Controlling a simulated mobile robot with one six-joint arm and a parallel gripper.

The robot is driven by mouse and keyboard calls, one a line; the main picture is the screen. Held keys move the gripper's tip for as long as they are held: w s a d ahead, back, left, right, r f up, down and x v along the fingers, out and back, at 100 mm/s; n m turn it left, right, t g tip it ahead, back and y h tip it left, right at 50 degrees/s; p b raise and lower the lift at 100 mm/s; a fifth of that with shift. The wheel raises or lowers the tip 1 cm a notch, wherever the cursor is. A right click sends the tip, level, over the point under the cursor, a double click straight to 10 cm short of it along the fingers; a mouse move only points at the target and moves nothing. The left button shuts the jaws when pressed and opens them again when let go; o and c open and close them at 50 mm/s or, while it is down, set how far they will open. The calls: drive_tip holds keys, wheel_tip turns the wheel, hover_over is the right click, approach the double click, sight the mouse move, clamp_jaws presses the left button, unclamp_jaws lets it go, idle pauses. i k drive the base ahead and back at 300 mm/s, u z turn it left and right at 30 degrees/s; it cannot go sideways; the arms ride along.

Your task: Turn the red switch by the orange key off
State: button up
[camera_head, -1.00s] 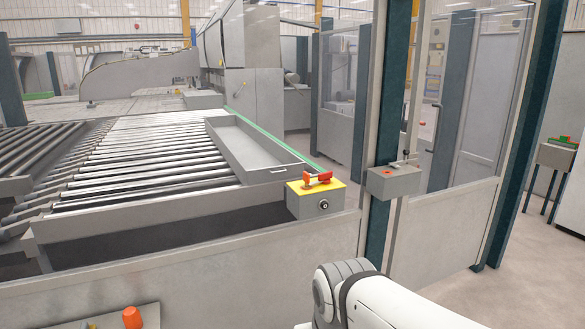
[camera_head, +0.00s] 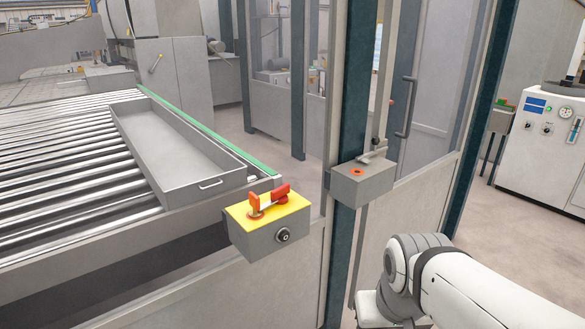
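A grey switch box (camera_head: 268,241) with a yellow top plate sits at the corner of the roller table, left of my arm in the head view. On its yellow top stand an orange key (camera_head: 253,201) at the left and a red switch handle (camera_head: 282,191) at the right, with a pale bar between them. A round black-and-silver lock (camera_head: 283,235) is on the box's front face. My white arm shows at the lower right, apart from the box. My gripper is not visible.
A shallow metal tray (camera_head: 190,158) lies on the rollers behind the box. A second grey box (camera_head: 362,184) with a red button and a lever is on the dark post to the right. Grey fence panels surround the post. Open floor lies at the right.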

sight(279, 196)
drive_tip(key=u, duration=0.1)
drive_tip(key=i, duration=0.9)
drive_tip(key=u, duration=0.55)
